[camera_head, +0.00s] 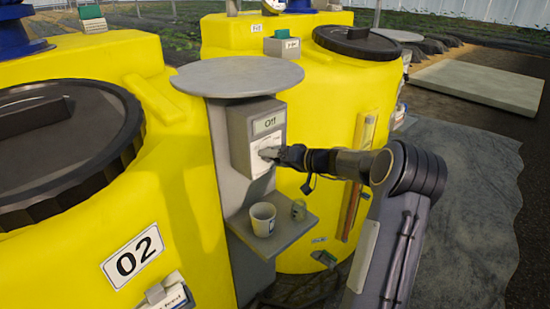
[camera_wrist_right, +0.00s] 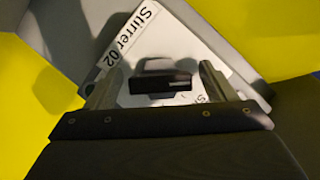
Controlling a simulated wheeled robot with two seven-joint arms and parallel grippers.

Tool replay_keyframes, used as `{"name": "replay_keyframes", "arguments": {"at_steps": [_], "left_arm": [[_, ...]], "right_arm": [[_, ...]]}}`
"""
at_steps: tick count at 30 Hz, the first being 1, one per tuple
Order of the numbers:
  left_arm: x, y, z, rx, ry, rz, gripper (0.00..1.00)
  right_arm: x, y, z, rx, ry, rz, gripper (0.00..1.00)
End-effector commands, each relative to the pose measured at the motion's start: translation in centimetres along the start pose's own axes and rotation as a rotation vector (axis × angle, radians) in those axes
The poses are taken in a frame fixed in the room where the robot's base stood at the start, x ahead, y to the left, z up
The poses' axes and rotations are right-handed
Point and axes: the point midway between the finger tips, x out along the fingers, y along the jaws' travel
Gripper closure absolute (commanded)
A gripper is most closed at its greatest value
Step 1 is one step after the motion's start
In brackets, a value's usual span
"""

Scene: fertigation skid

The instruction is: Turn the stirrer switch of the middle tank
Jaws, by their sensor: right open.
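The yellow tank marked 02 (camera_head: 185,190) stands at the left. A grey control box (camera_head: 240,140) is between it and another yellow tank; its display (camera_head: 267,123) reads "Off". My right gripper (camera_head: 268,153) is at the box's front face and hides the switch in the head view. In the right wrist view, the black switch knob (camera_wrist_right: 160,78) sits on a white plate labelled "Stirrer 02" (camera_wrist_right: 135,38). The open fingers of my right gripper (camera_wrist_right: 160,87) are on either side of the knob, with gaps visible. My left gripper is not in view.
A round grey plate (camera_head: 237,77) overhangs the box. Below, a grey shelf (camera_head: 285,240) holds a white cup (camera_head: 263,219) and a small metallic item (camera_head: 298,210). The second yellow tank (camera_head: 335,95) stands close behind my right arm. Open ground lies at the right.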

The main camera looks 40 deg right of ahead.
Motion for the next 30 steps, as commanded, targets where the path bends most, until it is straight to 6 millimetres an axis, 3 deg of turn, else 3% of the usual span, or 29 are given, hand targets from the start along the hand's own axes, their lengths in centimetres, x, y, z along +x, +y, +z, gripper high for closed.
{"name": "replay_keyframes", "arguments": {"at_steps": [8,18,30], "left_arm": [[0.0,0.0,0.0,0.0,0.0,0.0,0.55],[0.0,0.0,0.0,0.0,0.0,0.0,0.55],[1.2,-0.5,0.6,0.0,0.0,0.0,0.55]], "right_arm": [[0.2,0.0,0.0,0.0,0.0,0.0,0.24],[0.1,0.0,0.0,0.001,0.0,0.001,0.68],[0.2,0.3,0.2,0.077,0.001,-0.031,0.67]]}}
